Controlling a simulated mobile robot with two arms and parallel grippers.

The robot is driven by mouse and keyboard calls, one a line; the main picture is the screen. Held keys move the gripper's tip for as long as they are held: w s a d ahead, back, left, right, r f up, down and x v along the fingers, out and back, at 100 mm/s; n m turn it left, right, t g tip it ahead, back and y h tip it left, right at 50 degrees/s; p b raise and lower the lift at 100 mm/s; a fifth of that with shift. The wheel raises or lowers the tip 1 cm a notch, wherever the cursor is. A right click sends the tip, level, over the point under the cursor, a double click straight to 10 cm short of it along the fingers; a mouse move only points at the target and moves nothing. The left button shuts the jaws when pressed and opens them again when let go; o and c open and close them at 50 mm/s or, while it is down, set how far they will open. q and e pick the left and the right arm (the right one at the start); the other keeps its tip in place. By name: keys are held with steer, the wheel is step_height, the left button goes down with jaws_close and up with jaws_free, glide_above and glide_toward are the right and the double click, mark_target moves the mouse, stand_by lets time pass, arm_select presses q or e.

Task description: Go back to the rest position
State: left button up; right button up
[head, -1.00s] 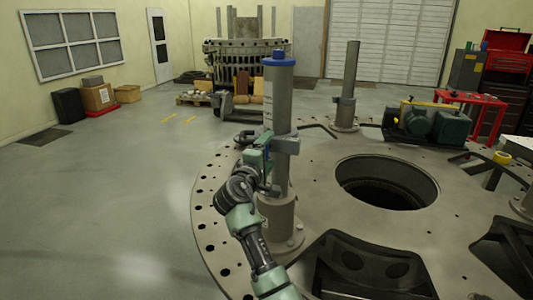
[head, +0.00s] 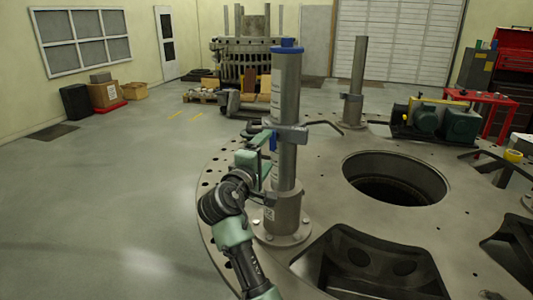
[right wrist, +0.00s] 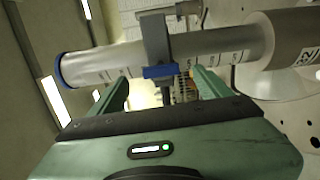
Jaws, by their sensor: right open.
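My right gripper (head: 262,158) is at the left side of the near upright column (head: 286,95). This grey post has a blue cap (head: 286,47) and stands on the round turret plate (head: 340,228). A clamp (head: 293,134) with a blue part sits around the column close to the gripper. In the right wrist view, the two green fingers of the right gripper (right wrist: 162,82) are apart with nothing held. The column (right wrist: 205,45) and the clamp's blue tab (right wrist: 161,71) lie just beyond the fingertips. My left gripper is out of view.
A large round hole (head: 395,180) opens in the plate right of the column. A second post (head: 356,80) stands farther back. A green pump unit (head: 440,120) and a red table (head: 485,98) are at the right.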

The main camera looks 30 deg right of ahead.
steer(key=shift+f, duration=0.1)
steer(key=s+a+f+m+g+y, duration=0.1)
steer(key=s+a+f+y, duration=0.15)
steer(key=s+f, duration=0.4)
steer(key=s+a+f+m+y, duration=0.1)
steer(key=s+f+y, duration=0.2)
steer(key=f, duration=0.7)
steer(key=s+a+f+m+g+y, duration=0.1)
steer(key=s+f+y, duration=0.1)
steer(key=s+f, duration=0.45)
steer(key=s+a+f+m+g+y, duration=0.1)
steer(key=s+a+f+g+y, duration=0.1)
steer(key=s+a+f, duration=0.35)
steer(key=s+a+f+m+g+y, duration=0.1)
steer(key=s+a+f+y, duration=0.15)
steer(key=s, duration=0.65)
steer(key=s+a+f+g+y, duration=0.2)
steer(key=s+a+f+y, duration=0.15)
steer(key=s, duration=0.45)
step_height(320, 180, down, 31)
steer(key=s+g+b, duration=0.1)
steer(key=b, duration=0.3)
steer(key=s+d+f+g+b, duration=0.1)
steer(key=s+d+f+b, duration=0.1)
steer(key=s+f, duration=1.4)
steer(key=shift+s+f+g+h, duration=0.3)
steer(key=shift+f+h, duration=0.15)
steer(key=shift+f, duration=0.5)
